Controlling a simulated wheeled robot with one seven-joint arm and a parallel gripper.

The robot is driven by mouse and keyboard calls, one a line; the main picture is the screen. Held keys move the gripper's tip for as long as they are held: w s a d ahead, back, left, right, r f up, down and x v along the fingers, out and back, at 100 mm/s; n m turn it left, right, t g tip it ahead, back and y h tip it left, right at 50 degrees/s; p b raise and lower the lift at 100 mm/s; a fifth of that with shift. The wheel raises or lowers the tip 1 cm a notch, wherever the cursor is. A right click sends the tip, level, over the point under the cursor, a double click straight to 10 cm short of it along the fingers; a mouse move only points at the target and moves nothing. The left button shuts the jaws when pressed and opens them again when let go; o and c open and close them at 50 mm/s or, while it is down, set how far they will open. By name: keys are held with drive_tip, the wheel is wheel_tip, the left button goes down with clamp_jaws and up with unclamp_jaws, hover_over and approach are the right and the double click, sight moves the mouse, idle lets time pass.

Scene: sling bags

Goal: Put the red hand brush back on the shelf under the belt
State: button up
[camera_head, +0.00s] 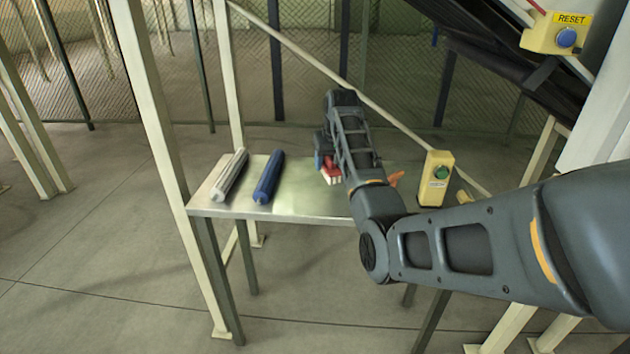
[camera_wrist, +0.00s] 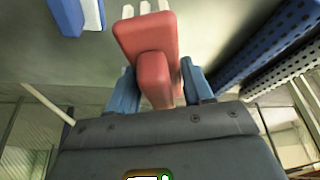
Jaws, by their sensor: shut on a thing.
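The red hand brush (camera_head: 333,172) has white bristles, which point down at the metal shelf (camera_head: 220,208). In the wrist view the brush's red block and handle (camera_wrist: 155,65) fill the middle. My gripper (camera_wrist: 160,88) is shut on the handle, a blue fingertip on each side. In the head view my arm covers part of the brush and most of my gripper (camera_head: 322,152). I cannot tell whether the bristles touch the shelf.
A white roll (camera_head: 230,174) and a blue roll (camera_head: 268,177) lie on the shelf, left of the brush. A blue brush (camera_wrist: 75,12) shows in the wrist view. A yellow button box (camera_head: 435,178) stands right. The belt (camera_head: 500,55) slopes above, beside a diagonal rail (camera_head: 300,52).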

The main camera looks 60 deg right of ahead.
drive_tip(key=w+a+f, duration=0.2)
drive_tip(key=a, duration=0.1)
drive_tip(key=shift+w+f, duration=0.2)
drive_tip(key=shift+w, duration=0.1)
drive_tip(key=shift+f+p, duration=0.4)
drive_tip(key=shift+f, duration=1.55)
drive_tip(key=o, duration=1.1)
drive_tip(key=v, duration=1.2)
